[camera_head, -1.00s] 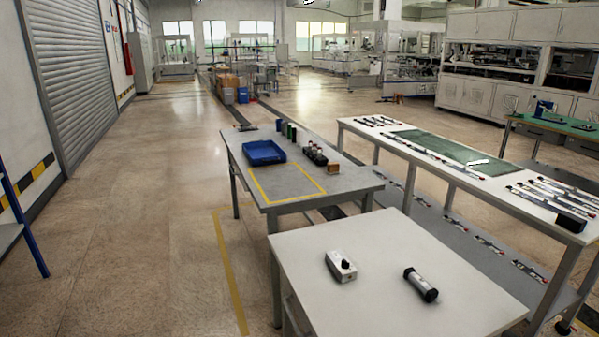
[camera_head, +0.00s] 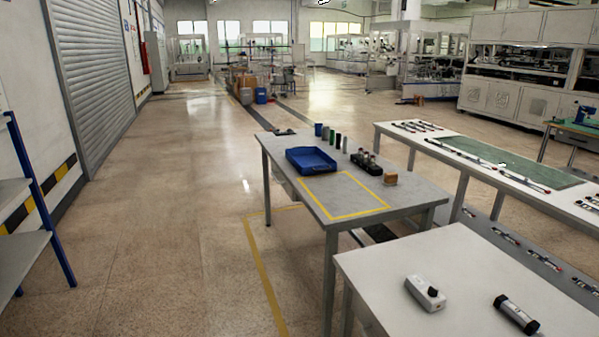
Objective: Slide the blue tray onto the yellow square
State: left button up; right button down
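The blue tray (camera_head: 311,161) sits on the grey table (camera_head: 398,205), at the far left part of its top. A yellow square outline (camera_head: 361,214) is marked on the same table, nearer to me and to the right of the tray. The tray's near edge lies at or just over the far line of the square; most of the tray is outside it. The inside of the square is bare. Neither of my grippers is in view.
Several cylinders (camera_head: 338,141), a black holder with bottles (camera_head: 366,163) and a small brown box (camera_head: 390,178) stand along the table's right side. A white table (camera_head: 450,265) with a switch box (camera_head: 425,293) is nearer. Open floor (camera_head: 180,220) lies to the left.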

aim_at(308, 160)
jog(key=i+j+u, duration=0.1)
jog(key=i+j, duration=0.3)
jog(key=i, duration=0.15)
jog(key=i+j+u, duration=0.1)
jog(key=i+j, duration=0.25)
jog(key=i, duration=0.25)
